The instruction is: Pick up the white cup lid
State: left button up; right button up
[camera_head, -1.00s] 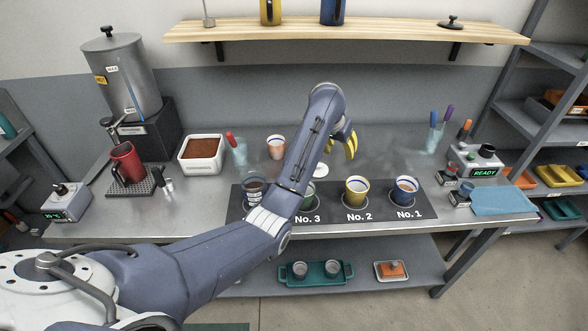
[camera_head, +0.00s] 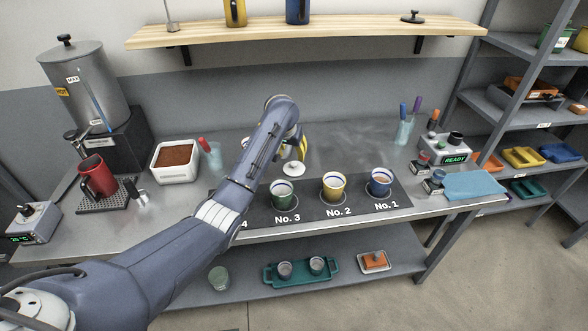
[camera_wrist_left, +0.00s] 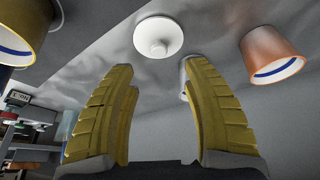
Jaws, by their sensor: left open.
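The white cup lid (camera_head: 293,168) lies on the steel counter behind the No. 3 cup. It is a round disc with a knob on top. In the left wrist view the lid (camera_wrist_left: 158,36) is beyond the fingertips, in line with the gap between them. My left gripper (camera_head: 303,148) has yellow fingers and is above and slightly right of the lid in the head view. In the left wrist view the gripper (camera_wrist_left: 160,75) is open, with nothing between its fingers. My right gripper is not in view.
A green cup (camera_head: 282,193), a yellow cup (camera_head: 333,186) and a blue cup (camera_head: 379,182) stand on the dark mat (camera_head: 310,207) in front of the lid. A copper cup (camera_wrist_left: 275,52) stands near the lid.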

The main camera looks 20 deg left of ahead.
aim_at(294, 163)
pick_arm(q)
jog(key=shift+x, duration=4.15)
jog(key=shift+d, duration=0.1)
grip_shut()
